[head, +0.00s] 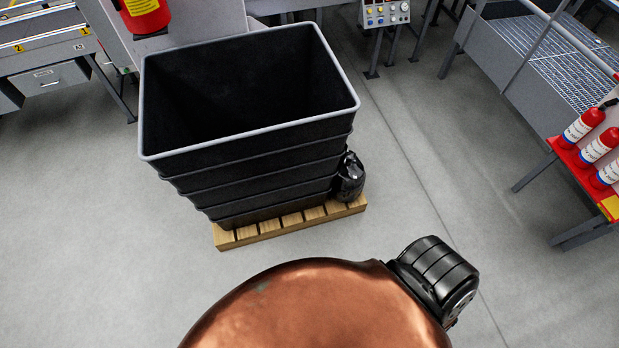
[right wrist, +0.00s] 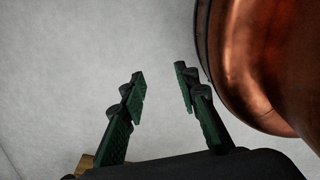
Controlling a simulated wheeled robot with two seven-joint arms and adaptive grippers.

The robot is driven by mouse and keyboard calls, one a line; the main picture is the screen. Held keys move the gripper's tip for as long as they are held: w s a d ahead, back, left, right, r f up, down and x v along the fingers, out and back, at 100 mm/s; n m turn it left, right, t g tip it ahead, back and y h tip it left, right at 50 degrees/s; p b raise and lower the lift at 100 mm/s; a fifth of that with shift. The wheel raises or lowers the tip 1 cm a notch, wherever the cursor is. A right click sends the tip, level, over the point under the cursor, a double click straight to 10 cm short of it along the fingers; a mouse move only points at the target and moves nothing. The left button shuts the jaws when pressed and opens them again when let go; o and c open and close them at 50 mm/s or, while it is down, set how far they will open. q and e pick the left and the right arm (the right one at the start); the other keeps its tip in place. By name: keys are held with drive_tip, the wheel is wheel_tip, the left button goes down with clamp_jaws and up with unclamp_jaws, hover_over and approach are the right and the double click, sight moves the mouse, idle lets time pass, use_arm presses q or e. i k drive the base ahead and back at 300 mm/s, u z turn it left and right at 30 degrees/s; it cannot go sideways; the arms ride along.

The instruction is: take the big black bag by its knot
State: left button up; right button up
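A shiny black bag (head: 349,178) sits on the right end of the wooden pallet, close against the right side of the big dark bin, in the head view. Its top narrows, but the knot is too small to make out clearly. My right gripper (right wrist: 160,75) shows in the right wrist view with its two fingers apart and nothing between them. Bare grey floor lies beyond the fingers, and the bag does not show in that view. My left gripper is in neither view.
The dark bin (head: 248,135) is open-topped and stands on the pallet (head: 290,222). A red stand (head: 588,166) with fire extinguishers (head: 584,124) is at the right. A control box (head: 385,13) stands at the back. The floor right of the pallet is clear.

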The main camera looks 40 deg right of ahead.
sight(349, 187)
drive_tip(key=u, duration=1.45)
drive_tip(key=k, duration=1.1)
drive_tip(key=z, duration=1.6)
